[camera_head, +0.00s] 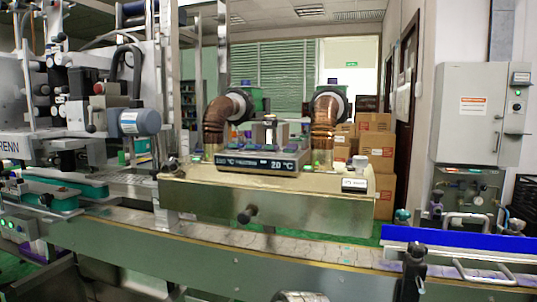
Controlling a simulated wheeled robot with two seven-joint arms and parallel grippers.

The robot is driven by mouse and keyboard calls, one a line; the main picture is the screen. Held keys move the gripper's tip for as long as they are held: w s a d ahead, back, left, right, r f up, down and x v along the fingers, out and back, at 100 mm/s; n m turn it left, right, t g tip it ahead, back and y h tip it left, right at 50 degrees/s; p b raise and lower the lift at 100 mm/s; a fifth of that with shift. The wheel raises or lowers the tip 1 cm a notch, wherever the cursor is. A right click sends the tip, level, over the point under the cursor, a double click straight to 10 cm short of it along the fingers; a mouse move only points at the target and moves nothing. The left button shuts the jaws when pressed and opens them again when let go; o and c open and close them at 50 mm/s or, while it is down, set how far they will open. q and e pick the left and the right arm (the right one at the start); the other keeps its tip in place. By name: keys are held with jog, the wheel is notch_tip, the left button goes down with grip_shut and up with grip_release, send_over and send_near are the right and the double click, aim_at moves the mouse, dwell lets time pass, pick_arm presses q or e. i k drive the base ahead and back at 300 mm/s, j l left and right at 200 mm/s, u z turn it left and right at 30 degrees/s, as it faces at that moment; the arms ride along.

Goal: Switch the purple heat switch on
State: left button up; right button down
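The heat tunnel (215,196) is a long metal box over the conveyor in the middle of the head view. Two copper-brown ducts (214,125) rise from its top. A dark display (260,161) on its upper front shows temperatures, with 20 °C at its right end. A small pale box with a label (355,185) sits at the tunnel's right front corner. I cannot make out the purple heat switch or its position with certainty; small details around the display are too small to read. Neither of my grippers can be seen.
The conveyor (290,246) runs across the front, with a blue rail (458,244) at the right. A labelling machine with a grey-blue motor (140,122) stands at the left. A grey cabinet (470,112) hangs on the right wall. Cardboard boxes (377,157) are stacked behind the tunnel.

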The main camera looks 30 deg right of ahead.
aim_at(290, 149)
jog(key=z, duration=1.25)
